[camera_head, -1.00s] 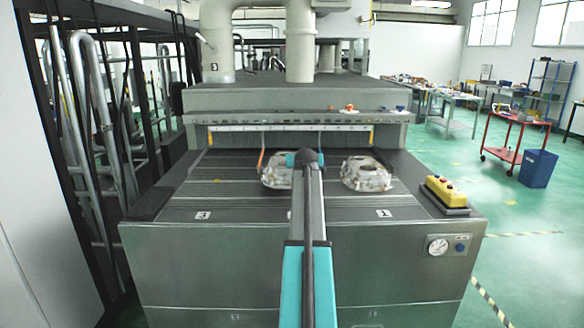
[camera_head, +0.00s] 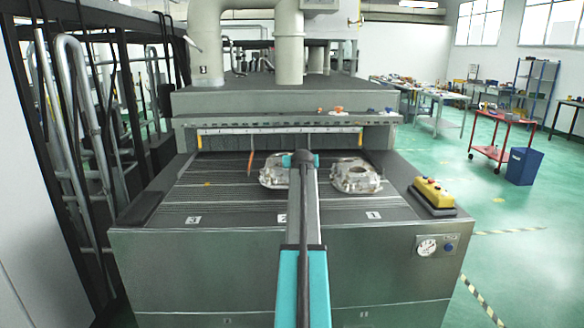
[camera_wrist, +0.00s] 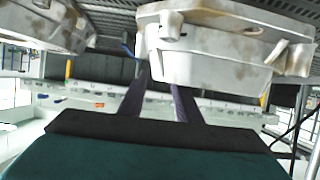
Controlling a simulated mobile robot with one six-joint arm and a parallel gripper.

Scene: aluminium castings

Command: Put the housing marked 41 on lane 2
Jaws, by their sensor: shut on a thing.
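Two cast aluminium housings are over the dark slatted deck (camera_head: 225,190). My gripper (camera_wrist: 160,95) is shut on the left one (camera_head: 272,172), which fills the upper right of the wrist view (camera_wrist: 215,45). My arm hides its right side in the head view, above the plate marked 2 (camera_head: 282,218). I cannot tell whether it touches the deck. The other housing (camera_head: 356,177) stands to the right, behind the plate marked 1 (camera_head: 373,215). It shows at the upper left of the wrist view (camera_wrist: 45,25). I can read no 41 on either.
The lane behind the plate marked 3 (camera_head: 193,220) is clear. The machine hood (camera_head: 285,105) and its scale strip stand behind the housings. A yellow control box (camera_head: 434,192) sits at the deck's right edge. An orange rod (camera_head: 251,162) stands near the held housing.

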